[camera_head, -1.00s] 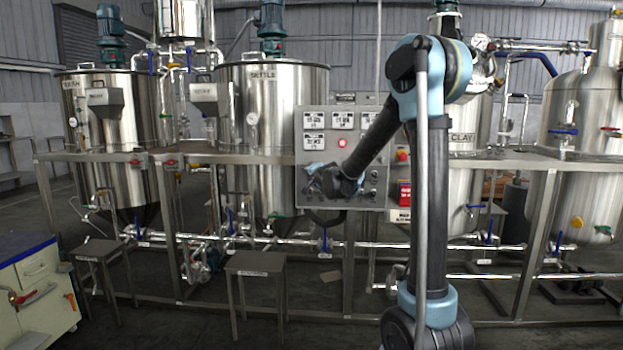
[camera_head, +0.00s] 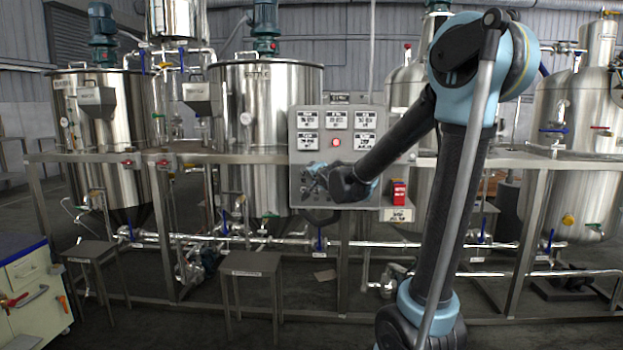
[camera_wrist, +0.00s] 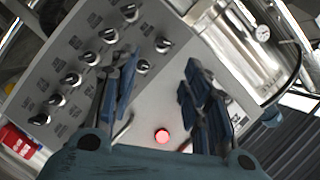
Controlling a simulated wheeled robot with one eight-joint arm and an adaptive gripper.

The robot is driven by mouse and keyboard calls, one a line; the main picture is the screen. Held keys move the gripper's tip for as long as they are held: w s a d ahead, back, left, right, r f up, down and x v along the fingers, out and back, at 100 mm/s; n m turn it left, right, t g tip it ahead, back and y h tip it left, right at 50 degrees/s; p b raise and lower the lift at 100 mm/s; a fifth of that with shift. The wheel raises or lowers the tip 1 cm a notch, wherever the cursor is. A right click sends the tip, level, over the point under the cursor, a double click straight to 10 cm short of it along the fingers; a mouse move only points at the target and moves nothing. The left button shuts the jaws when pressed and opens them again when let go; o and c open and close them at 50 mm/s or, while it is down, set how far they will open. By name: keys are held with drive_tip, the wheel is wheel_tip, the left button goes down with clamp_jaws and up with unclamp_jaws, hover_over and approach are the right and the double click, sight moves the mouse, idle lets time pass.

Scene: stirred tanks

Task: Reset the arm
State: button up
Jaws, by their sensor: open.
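My gripper (camera_head: 318,180) is in front of the grey control panel (camera_head: 322,197) in the head view, with my arm bent up and over from the right. In the wrist view my gripper (camera_wrist: 158,100) has its two blue fingers spread apart, with nothing between them but the panel face behind. The panel (camera_wrist: 150,85) carries several knobs (camera_wrist: 108,36) left of and above the fingers. A lit red button (camera_wrist: 162,136) shows between the finger bases. I cannot tell the exact gap between fingertips and panel.
Steel tanks (camera_head: 265,105) stand behind a metal frame (camera_head: 205,157) with pipes and valves. A red box (camera_head: 398,192) is at the panel's lower right. Small stools (camera_head: 252,263) and a cabinet (camera_head: 30,290) stand at the front left. Dark floor lies open between them.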

drive_tip(key=shift+s, duration=0.1)
idle(0.3)
drive_tip(key=s+d+f+n+g+h, duration=0.25)
drive_tip(key=s+d+f, duration=0.25)
drive_tip(key=s+d, duration=0.35)
drive_tip(key=s+d+f+n+g+h, duration=0.1)
drive_tip(key=s+d+f+g+h, duration=0.2)
drive_tip(key=s+d+f, duration=0.45)
drive_tip(key=s+d+f+n+g, duration=0.1)
drive_tip(key=s+d+f+g, duration=0.1)
drive_tip(key=s, duration=0.6)
drive_tip(key=s+d+f+n+g, duration=0.2)
drive_tip(key=s+f, duration=0.3)
drive_tip(key=s, duration=0.4)
drive_tip(key=s+d+f+n+g, duration=0.2)
drive_tip(key=s+d+f+g, duration=0.1)
drive_tip(key=s, duration=0.5)
drive_tip(key=shift+s+f+y, duration=0.2)
drive_tip(key=shift+f+y, duration=0.05)
drive_tip(key=shift+y, duration=0.1)
drive_tip(key=shift+w+f, duration=0.2)
drive_tip(key=shift+w, duration=0.3)
